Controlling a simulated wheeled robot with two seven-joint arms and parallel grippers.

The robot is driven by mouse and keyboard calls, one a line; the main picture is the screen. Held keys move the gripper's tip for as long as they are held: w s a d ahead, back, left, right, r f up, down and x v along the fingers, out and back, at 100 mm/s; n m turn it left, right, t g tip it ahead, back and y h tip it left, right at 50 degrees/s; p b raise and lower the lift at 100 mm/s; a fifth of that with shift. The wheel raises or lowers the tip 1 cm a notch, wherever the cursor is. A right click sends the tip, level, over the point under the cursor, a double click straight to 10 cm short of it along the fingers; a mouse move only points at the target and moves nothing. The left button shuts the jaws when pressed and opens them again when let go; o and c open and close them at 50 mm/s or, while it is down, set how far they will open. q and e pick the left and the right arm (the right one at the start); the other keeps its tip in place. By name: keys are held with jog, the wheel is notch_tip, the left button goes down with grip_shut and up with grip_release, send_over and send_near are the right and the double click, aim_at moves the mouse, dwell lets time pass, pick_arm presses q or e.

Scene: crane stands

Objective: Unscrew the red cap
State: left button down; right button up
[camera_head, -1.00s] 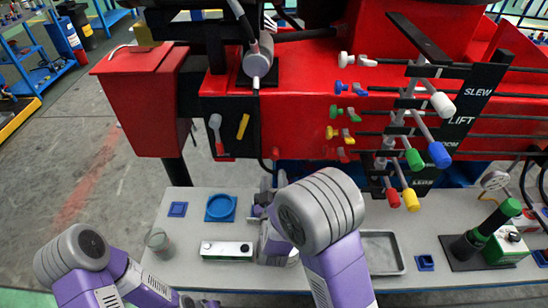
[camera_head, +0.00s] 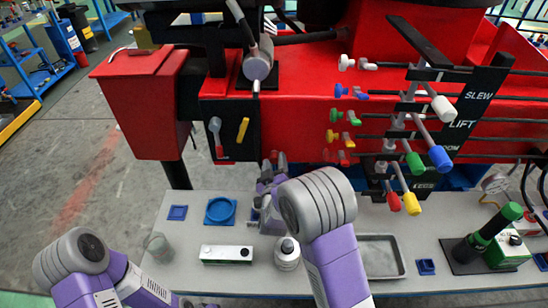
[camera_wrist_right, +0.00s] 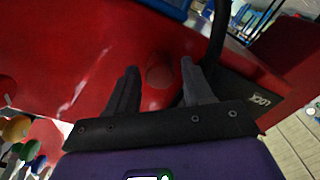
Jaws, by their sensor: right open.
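A round red cap (camera_wrist_right: 160,72) shows dimly against the red machine side in the right wrist view. It lies between and beyond the fingertips of my right gripper (camera_wrist_right: 158,75), which is open with nothing between its fingers. In the head view my right gripper (camera_head: 274,160) points away at the lower edge of the red machine (camera_head: 300,120), and the cap cannot be made out behind it. My left arm comes in at the lower left. Only a small grey part near its end shows at the bottom edge, so its fingers cannot be judged.
Coloured levers (camera_head: 412,203) and valve knobs (camera_head: 345,116) stick out at the right.

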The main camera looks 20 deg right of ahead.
grip_shut()
jog(key=shift+s, duration=0.1)
dwell(0.3)
jog(key=n+p, duration=0.2)
jog(key=shift+a+r+n, duration=0.1)
jog(key=shift+r+n, duration=0.1)
jog(key=shift+n, duration=0.2)
jog(key=shift+n+p, duration=0.5)
jog(key=shift+n, duration=0.1)
jog(key=shift+f+n, duration=0.1)
jog(key=shift+n, duration=0.4)
jog(key=shift+f, duration=0.1)
